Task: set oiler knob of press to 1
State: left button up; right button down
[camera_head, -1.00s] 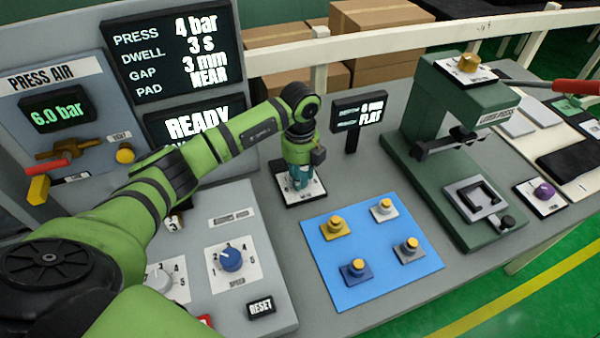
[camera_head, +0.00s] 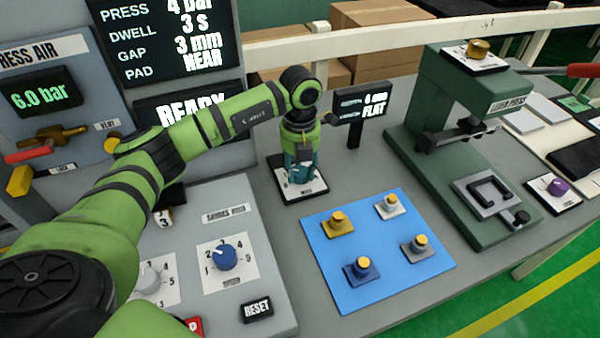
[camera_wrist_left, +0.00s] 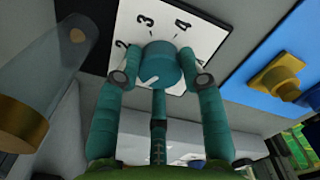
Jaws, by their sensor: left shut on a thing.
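My left gripper (camera_head: 302,176) points down at a white dial plate (camera_head: 315,187) behind the blue mat. The dial plate (camera_wrist_left: 208,36) shows the numbers 2, 3 and 4. The knob's white pointer mark faces the lower left, beyond the 2; the number there is hidden. The plate's label is too small to read. In the head view the fingers hide the knob. My right gripper is not in view.
A small display (camera_head: 361,104) reading FLAT stands just right of the gripper. The blue mat (camera_head: 378,238) holds several knobbed blocks. A green press (camera_head: 425,105) stands at the right, with a purple knob (camera_head: 558,187) beside it. A console with a blue knob (camera_head: 222,257) is at the left.

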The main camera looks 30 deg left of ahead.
aim_at(300, 170)
pick_arm(q)
jog(key=shift+f+m+b, duration=0.1)
jog(key=shift+m+b, duration=0.4)
jog(key=shift+m, duration=0.3)
jog(key=o, duration=1.1)
jog(key=shift+o, duration=0.2)
notch_tip(300, 170, up, 12)
